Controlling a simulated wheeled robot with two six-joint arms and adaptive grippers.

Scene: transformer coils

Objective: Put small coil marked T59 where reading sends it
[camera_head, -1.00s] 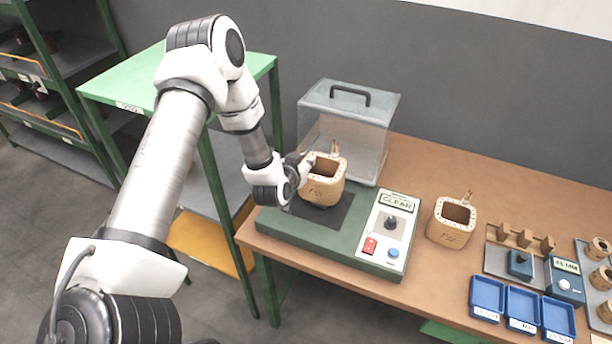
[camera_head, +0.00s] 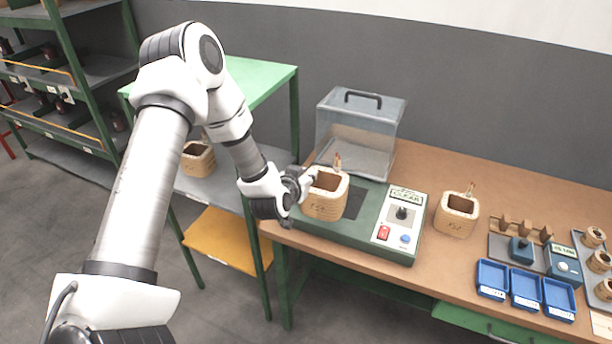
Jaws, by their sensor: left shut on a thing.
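My left gripper (camera_head: 302,188) is shut on the wall of a tan square coil (camera_head: 325,204) with a hollow middle and a copper lead. This coil is above the front left of the green tester (camera_head: 372,229), off its dark pad. Its mark is too small to read surely. The tester's panel sign (camera_head: 407,196) reads CLEAR. A similar coil (camera_head: 455,216) stands on the bench right of the tester, its mark also unclear. Another tan coil (camera_head: 198,160) sits on the grey shelf of the green rack, partly behind my arm. My right gripper is out of view.
A clear cover with a black handle (camera_head: 362,125) stands behind the tester. Blue bins (camera_head: 525,288), a fixture with wooden posts (camera_head: 520,240) and small coils (camera_head: 599,261) crowd the bench's right end. The rack's yellow lower shelf (camera_head: 222,240) looks bare.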

